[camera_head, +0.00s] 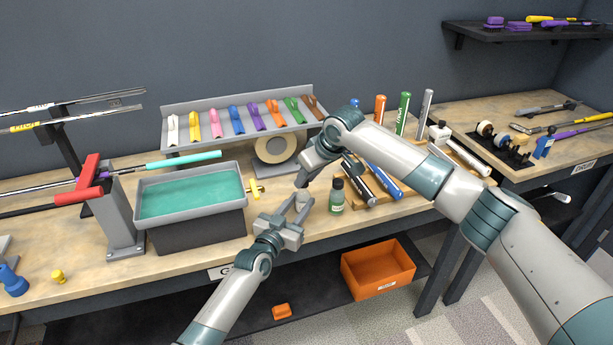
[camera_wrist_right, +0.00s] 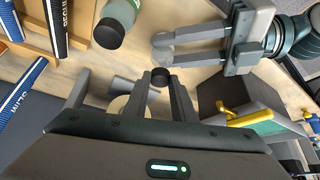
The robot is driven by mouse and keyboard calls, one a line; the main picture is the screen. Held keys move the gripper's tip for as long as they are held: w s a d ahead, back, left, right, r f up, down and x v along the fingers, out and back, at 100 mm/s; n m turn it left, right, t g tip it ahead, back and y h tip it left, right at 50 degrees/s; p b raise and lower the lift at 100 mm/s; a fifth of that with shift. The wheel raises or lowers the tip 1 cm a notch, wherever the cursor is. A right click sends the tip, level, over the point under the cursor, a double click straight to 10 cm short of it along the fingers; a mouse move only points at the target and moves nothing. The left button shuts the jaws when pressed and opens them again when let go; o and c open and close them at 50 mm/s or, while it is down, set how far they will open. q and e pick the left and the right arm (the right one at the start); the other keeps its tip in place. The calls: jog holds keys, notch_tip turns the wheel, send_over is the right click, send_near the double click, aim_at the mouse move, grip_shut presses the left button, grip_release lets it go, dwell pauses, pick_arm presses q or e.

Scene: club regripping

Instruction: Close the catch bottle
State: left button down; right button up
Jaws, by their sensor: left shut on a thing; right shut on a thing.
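My left gripper (camera_head: 296,204) is shut on a small pale bottle (camera_head: 302,197) above the front of the bench. My right gripper (camera_head: 303,180) is just above it, pointing down. In the right wrist view my right gripper (camera_wrist_right: 160,85) is shut on a small black cap (camera_wrist_right: 160,76), which sits between its fingertips. The left gripper's fingers (camera_wrist_right: 165,49) show close beside the cap in that view. The cap and the bottle look apart, but the exact gap and alignment cannot be told.
A green bottle (camera_head: 337,198) with a dark cap stands just right of the grippers. A teal-filled tray (camera_head: 245,207) stands to the left. Behind are a tape roll (camera_head: 277,150) and a rack of coloured clips (camera_head: 237,120). Grips lie on a wooden holder (camera_head: 412,208). An orange bin (camera_head: 378,268) sits below.

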jog(key=shift+f, duration=0.55)
dwell(0.6)
